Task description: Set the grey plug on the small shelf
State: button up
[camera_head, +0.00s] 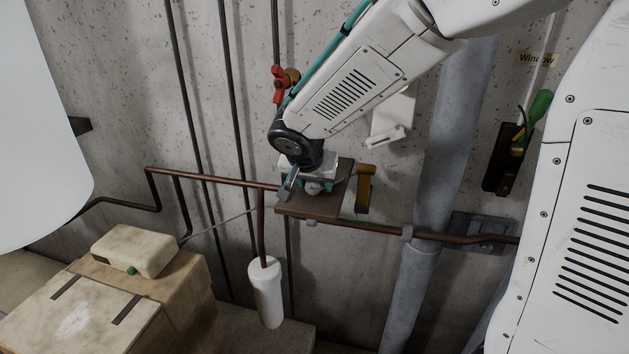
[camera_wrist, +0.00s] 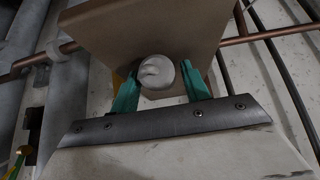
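The grey plug (camera_head: 313,188) is a pale, rounded piece at the small brown shelf (camera_head: 310,207) on the wall. In the wrist view the plug (camera_wrist: 157,72) shows its round end between the two teal fingers, with the brown shelf (camera_wrist: 110,22) behind it. My gripper (camera_head: 314,184) reaches down over the shelf. In the wrist view my gripper (camera_wrist: 160,82) has a finger close against each side of the plug and appears shut on it. I cannot tell whether the plug's underside touches the shelf.
A red valve (camera_head: 280,88) is above. A white cylinder (camera_head: 267,295) hangs below left.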

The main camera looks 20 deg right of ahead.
jog(key=shift+r, duration=0.15)
jog(key=shift+s+a+r, duration=0.1)
jog(key=shift+r, duration=0.25)
jog(key=v, duration=1.1)
jog(key=s+d+f+n+g+y, duration=0.2)
jog(key=s+d+n, duration=0.1)
jog(key=s, duration=0.9)
jog(key=s+d+f+n+g+y, duration=0.1)
jog(key=s+d+n+g, duration=0.1)
jog(key=s, duration=1.1)
jog(key=shift+s+d+f+n+y, duration=0.4)
jog(key=shift+d+n, duration=0.5)
jog(key=shift+n, duration=0.2)
jog(key=shift+w, duration=0.1)
